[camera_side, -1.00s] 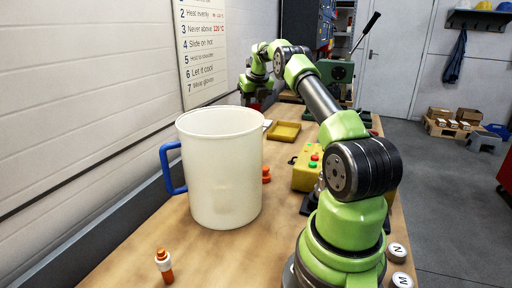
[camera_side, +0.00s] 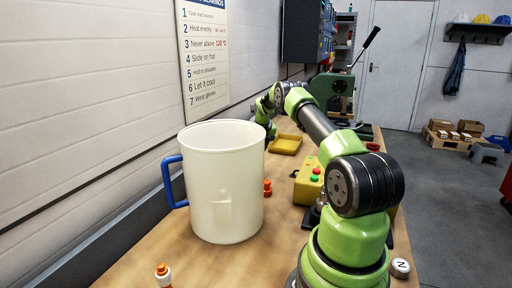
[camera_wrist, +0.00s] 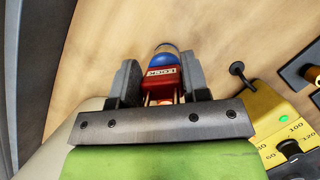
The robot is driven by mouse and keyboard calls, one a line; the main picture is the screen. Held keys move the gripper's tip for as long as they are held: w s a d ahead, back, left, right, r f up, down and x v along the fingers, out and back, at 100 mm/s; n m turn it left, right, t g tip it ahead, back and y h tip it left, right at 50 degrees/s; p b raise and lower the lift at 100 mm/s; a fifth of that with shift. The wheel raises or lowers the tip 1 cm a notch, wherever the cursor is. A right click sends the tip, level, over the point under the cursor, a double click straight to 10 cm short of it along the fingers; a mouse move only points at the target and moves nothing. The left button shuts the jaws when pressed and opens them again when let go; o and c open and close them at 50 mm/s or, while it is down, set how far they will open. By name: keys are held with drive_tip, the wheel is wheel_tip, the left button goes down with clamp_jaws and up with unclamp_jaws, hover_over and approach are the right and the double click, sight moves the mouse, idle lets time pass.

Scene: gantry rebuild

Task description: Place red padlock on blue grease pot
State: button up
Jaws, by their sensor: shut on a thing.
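In the wrist view, my gripper (camera_wrist: 158,72) is shut on a red padlock (camera_wrist: 162,80) with a pale label, one dark finger on each side. A round blue thing, likely the blue grease pot (camera_wrist: 166,49), shows just past the padlock, partly covered by it. I cannot tell whether the two touch.
The white jug (camera_side: 222,190) with a blue handle stands on the wooden bench. A yellow tray (camera_side: 286,145) lies behind it. A yellow control box (camera_side: 306,182) stands to the right, also near my gripper in the wrist view (camera_wrist: 262,108). Small orange items stand nearby.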

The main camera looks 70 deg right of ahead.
drive_tip(key=shift+f, duration=0.1)
drive_tip(key=o, duration=1)
drive_tip(key=shift+c, duration=0.2)
drive_tip(key=v, duration=1.2)
